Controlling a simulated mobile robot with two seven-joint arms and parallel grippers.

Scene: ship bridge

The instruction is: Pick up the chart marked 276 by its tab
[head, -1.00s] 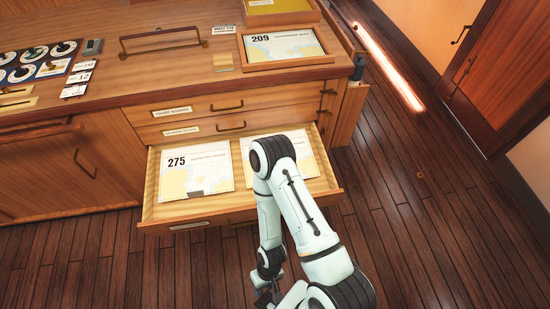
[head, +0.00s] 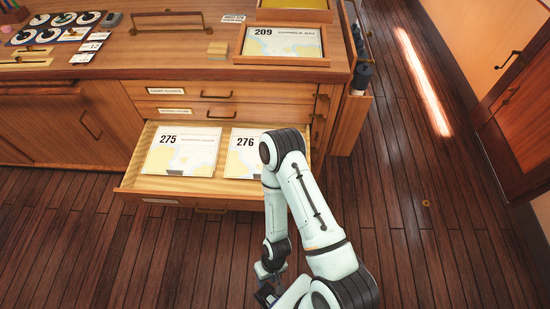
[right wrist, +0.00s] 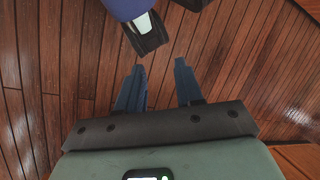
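The chart marked 276 (head: 241,160) lies flat in the open drawer (head: 215,188), on the right. My right gripper (head: 267,292) is low in front of the drawer, over the floor and apart from the charts. In the right wrist view its two fingers (right wrist: 159,88) are spread with nothing between them. My left gripper is not in view.
Shut drawers (head: 215,90) sit above the open one.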

